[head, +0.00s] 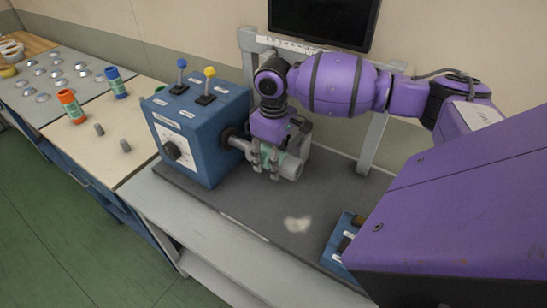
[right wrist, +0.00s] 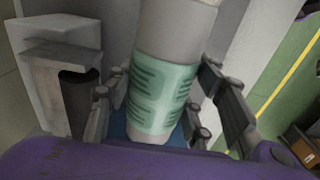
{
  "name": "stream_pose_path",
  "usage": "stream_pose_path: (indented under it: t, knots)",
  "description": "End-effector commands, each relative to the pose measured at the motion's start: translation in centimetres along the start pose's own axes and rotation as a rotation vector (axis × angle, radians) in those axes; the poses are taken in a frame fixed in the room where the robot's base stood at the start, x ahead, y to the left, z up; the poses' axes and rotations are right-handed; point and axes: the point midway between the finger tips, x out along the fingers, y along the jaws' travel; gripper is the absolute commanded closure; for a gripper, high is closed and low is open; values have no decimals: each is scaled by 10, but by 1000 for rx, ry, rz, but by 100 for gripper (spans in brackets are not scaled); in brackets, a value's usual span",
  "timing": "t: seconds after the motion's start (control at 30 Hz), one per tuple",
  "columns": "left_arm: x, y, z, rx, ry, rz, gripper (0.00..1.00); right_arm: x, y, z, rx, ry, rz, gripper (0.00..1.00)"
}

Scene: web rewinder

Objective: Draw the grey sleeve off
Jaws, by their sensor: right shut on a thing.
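The grey sleeve (head: 292,168) is a light grey cylinder with a green patterned band. It sticks out sideways, in line with a grey shaft (head: 239,143) on the right face of the blue rewinder box (head: 203,143). My right gripper (head: 270,165) comes down from above and is shut on the sleeve around its green band. In the right wrist view the sleeve (right wrist: 168,85) runs between the fingers, with one finger on each side. Whether the shaft is still inside the sleeve is hidden. My left gripper is not in view.
The box has a blue lever (head: 181,75), a yellow lever (head: 208,84) and a front dial. A blue block (head: 335,245) lies on the grey mat at lower right, partly behind my arm. A grey frame (head: 372,145) stands behind. The mat's middle is clear except a pale patch.

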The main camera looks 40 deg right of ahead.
Motion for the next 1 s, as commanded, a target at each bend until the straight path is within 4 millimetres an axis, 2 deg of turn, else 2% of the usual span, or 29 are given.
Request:
stream_pose_path:
  t: [0.27, 0.3, 0.47, 1.0]
  knots:
    - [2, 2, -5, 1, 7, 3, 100, 0, 0, 0, 0, 1, 0, 93]
    - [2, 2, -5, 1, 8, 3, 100, 0, 0, 0, 0, 1, 0, 50]
    - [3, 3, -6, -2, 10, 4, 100, 0, 0, 0, 0, 1, 0, 30]
    - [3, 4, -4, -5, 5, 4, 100, 0, 0, 0, 1, 1, 0, 30]
